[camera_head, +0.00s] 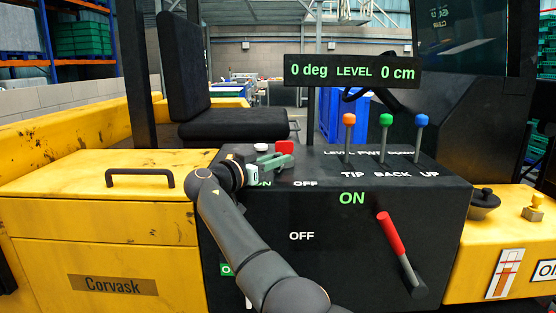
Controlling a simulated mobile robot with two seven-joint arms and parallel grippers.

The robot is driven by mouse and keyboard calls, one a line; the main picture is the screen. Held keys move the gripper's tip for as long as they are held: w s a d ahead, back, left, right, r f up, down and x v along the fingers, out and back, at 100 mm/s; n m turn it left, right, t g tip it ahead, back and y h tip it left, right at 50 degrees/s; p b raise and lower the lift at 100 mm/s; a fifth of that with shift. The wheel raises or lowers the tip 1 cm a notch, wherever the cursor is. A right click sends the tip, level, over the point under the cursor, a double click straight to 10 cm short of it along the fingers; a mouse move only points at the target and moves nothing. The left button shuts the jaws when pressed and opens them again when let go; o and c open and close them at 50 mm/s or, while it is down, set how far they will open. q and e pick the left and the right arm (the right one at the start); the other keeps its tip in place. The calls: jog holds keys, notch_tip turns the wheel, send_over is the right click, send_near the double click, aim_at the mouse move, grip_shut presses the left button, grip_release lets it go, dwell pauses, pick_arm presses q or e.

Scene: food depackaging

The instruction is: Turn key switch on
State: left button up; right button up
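The black control console (262,215) has an ON and OFF marking on its top edge. My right arm comes in from the bottom, and my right gripper (277,161) is over the top left of the console, just behind that marking. Its greenish fingers are small and overlap, so I cannot tell if they are open or shut. A red part (285,147) shows right behind the fingers, and a white round part (261,147) is beside it. I cannot make out which is the key switch; it may be hidden by the gripper. My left gripper is not in view.
Orange (349,119), green (386,120) and blue (421,121) knobbed levers stand at the console's right. A red-handled lever (391,236) is on its front, below a larger ON. A display (350,71) reads 0 deg, 0 cm. A black seat (230,125) is behind.

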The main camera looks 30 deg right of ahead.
jog(key=o, duration=0.5)
jog(key=shift+c, duration=0.2)
jog(key=shift+a, duration=0.1)
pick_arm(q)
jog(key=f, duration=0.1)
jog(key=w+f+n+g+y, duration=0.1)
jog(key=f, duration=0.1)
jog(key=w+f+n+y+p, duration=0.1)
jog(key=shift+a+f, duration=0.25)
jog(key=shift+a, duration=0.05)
pick_arm(e)
jog(key=v, duration=1.2)
jog(key=shift+a, duration=0.25)
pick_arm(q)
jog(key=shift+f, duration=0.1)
pick_arm(e)
jog(key=shift+s, duration=0.1)
jog(key=shift+c, duration=0.3)
